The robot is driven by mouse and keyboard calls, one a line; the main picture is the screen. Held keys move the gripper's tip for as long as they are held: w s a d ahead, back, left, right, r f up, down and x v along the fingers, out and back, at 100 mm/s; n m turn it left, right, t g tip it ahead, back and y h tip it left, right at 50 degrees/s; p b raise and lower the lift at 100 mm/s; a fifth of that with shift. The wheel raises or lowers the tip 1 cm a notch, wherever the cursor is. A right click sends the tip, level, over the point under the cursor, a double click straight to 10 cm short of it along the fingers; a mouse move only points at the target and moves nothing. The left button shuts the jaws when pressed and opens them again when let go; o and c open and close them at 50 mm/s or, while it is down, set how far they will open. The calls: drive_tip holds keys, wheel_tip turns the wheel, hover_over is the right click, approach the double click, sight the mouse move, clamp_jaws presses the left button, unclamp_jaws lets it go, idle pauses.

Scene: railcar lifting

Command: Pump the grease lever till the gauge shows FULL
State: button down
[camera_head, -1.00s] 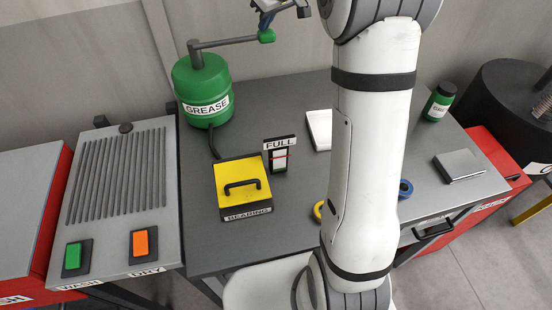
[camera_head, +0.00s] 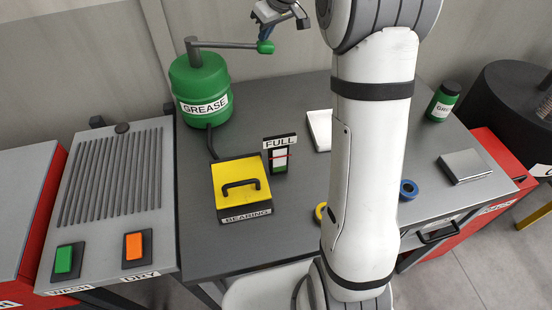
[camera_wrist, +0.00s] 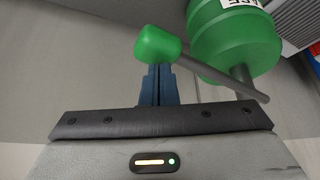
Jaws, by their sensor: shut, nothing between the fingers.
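The green drum labelled GREASE (camera_head: 201,90) stands at the back left of the bench. Its grey lever (camera_head: 230,45) reaches right and ends in a green knob (camera_head: 265,47). My gripper (camera_wrist: 158,72) is shut and empty, its blue fingertips right at the green knob (camera_wrist: 158,44) in the wrist view; I cannot tell if they touch. In the head view it is just above the knob. The gauge marked FULL (camera_head: 279,157) shows a short green column at the bottom, below the red line. The yellow BEARING box (camera_head: 240,183) stands beside it.
The WASH/DRY panel (camera_head: 117,190) with green and orange buttons is on the left. A white block (camera_head: 319,130), a blue ring (camera_head: 408,189), a green bottle (camera_head: 443,101) and a grey box (camera_head: 464,166) are on the bench. My arm hides part of the bench.

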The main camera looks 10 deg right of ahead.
wheel_tip(320, 180, up, 10)
drive_tip(key=p, duration=0.6)
drive_tip(key=shift+f+p, duration=0.25)
drive_tip(key=shift+p, duration=0.05)
drive_tip(key=shift+f, duration=0.2)
idle(0.4)
drive_tip(key=shift+f+b, duration=4.05)
drive_tip(key=shift+f, duration=0.75)
wheel_tip(320, 180, up, 10)
drive_tip(key=p, duration=0.7)
drive_tip(key=shift+f, duration=0.2)
